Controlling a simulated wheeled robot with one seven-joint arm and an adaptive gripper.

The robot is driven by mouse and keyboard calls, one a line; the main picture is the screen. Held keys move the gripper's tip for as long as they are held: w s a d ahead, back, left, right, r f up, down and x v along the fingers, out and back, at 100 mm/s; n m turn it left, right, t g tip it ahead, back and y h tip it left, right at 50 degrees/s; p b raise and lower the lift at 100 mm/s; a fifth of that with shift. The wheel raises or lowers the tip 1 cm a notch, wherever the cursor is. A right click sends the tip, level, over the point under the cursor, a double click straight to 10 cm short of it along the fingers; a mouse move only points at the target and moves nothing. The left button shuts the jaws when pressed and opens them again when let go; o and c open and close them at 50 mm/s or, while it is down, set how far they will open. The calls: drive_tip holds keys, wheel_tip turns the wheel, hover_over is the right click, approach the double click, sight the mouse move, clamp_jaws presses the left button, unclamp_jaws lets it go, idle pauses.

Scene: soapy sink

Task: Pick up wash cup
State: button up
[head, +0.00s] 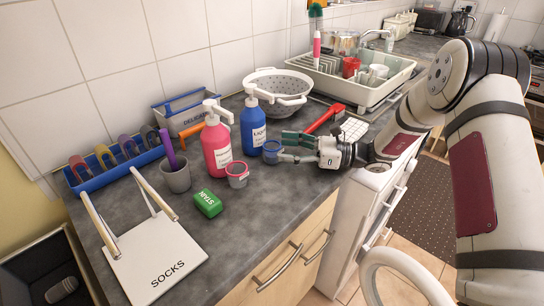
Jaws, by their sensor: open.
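My gripper (285,147) reaches in from the right, low over the grey counter, with its fingers open and pointing left. A small blue cup (271,153) stands at the fingertips, in front of the blue bottle. I cannot tell whether the fingers touch it. A small cup with a red rim (237,175) stands to the left, in front of the red bottle, apart from my gripper. The view does not show which of these is the wash cup.
A red pump bottle (216,148) and a blue pump bottle (252,128) stand close behind the cups. A green block (208,203) and a grey cup (175,176) are left. A white colander (278,91) and a dish rack (345,84) stand behind. The counter's front edge is near.

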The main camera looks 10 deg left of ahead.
sight(273, 146)
drive_tip(key=a, duration=0.4)
drive_tip(key=shift+w+a, duration=0.1)
drive_tip(key=c, duration=1)
drive_tip(key=shift+r, duration=0.1)
drive_tip(key=shift+c, duration=0.2)
